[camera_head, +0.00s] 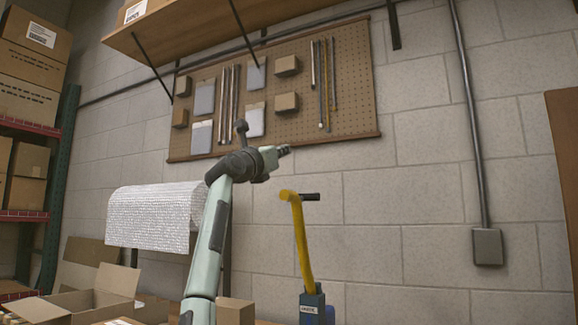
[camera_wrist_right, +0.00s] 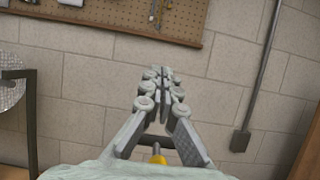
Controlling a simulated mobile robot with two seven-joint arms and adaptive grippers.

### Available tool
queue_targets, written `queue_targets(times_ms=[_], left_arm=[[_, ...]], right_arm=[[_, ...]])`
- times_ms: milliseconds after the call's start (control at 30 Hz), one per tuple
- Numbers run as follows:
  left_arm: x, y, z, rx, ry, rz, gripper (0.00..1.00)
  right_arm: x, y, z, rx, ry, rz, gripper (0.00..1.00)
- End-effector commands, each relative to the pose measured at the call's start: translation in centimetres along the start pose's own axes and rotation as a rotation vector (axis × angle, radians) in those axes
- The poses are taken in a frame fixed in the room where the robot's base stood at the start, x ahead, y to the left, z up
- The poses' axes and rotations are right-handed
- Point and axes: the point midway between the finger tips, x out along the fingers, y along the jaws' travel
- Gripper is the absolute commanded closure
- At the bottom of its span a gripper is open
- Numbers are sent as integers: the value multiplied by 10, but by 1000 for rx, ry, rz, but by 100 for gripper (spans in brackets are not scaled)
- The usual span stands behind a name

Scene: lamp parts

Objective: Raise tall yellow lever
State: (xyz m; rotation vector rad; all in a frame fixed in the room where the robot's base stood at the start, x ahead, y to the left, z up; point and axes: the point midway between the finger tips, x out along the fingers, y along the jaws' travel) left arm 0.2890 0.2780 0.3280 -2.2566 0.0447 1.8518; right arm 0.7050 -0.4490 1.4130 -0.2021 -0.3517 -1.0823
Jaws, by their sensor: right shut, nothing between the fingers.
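The tall yellow lever (camera_head: 302,245) stands nearly upright, tilted a little to the left toward its top. A dark crossbar handle (camera_head: 310,197) sticks out to the right at its top, and its foot enters a dark base (camera_head: 312,303) with a label. My right gripper (camera_head: 285,150) is shut and empty, up and left of the lever's top and apart from it in the picture. In the right wrist view its closed fingers (camera_wrist_right: 158,78) point toward the wall. A small yellow piece (camera_wrist_right: 157,160) shows low between the finger links. My left gripper is out of view.
A pegboard (camera_head: 350,85) with rods and boxes hangs on the block wall behind, under a wooden shelf (camera_head: 200,25). A white wrapped roll (camera_head: 150,215) and open cartons (camera_head: 90,303) stand at left. The space right of the lever looks clear.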

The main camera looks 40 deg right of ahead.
Motion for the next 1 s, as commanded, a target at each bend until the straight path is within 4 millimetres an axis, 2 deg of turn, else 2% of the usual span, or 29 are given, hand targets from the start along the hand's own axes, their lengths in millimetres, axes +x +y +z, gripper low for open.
queue_targets(times_ms=[100, 300, 1000], left_arm=[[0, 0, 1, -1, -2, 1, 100], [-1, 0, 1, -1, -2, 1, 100], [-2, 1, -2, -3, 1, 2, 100]], right_arm=[[-6, 1, 18, 1, -10, 1, 100], [-11, 1, 32, 2, -19, -1, 100], [-12, 1, 35, 2, -22, -1, 100]])
